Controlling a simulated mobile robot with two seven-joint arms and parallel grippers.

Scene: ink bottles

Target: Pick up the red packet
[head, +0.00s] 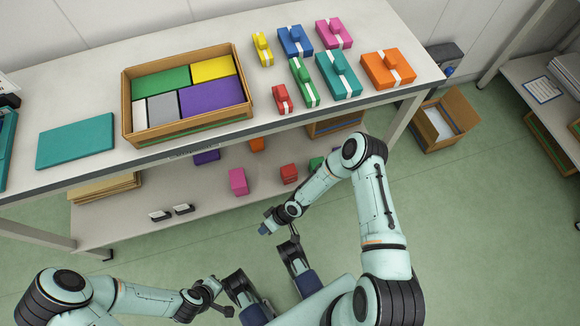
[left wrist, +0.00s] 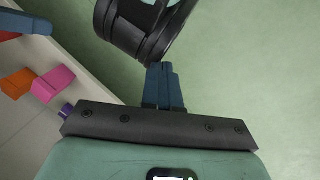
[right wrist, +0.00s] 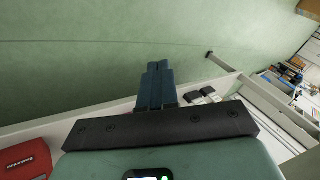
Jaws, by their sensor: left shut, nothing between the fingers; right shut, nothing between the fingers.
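A small red packet (head: 283,98) with a white band lies on the table top, at the front of a group of banded packets. A plain red block (head: 289,173) sits on the lower shelf. My right gripper (head: 264,230) is shut and empty, in front of the lower shelf and well apart from the red packet. Its blue fingers (right wrist: 157,70) are together in the right wrist view. My left gripper (head: 228,311) is low at the front, far from the table; its fingers (left wrist: 165,70) are shut and empty in the left wrist view.
Yellow, blue, pink, green (head: 304,83), teal and orange (head: 388,69) packets surround the red one. A cardboard box (head: 128,102) of coloured blocks stands left of them. A teal slab (head: 76,141) lies further left. A red case (right wrist: 25,158) shows in the right wrist view.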

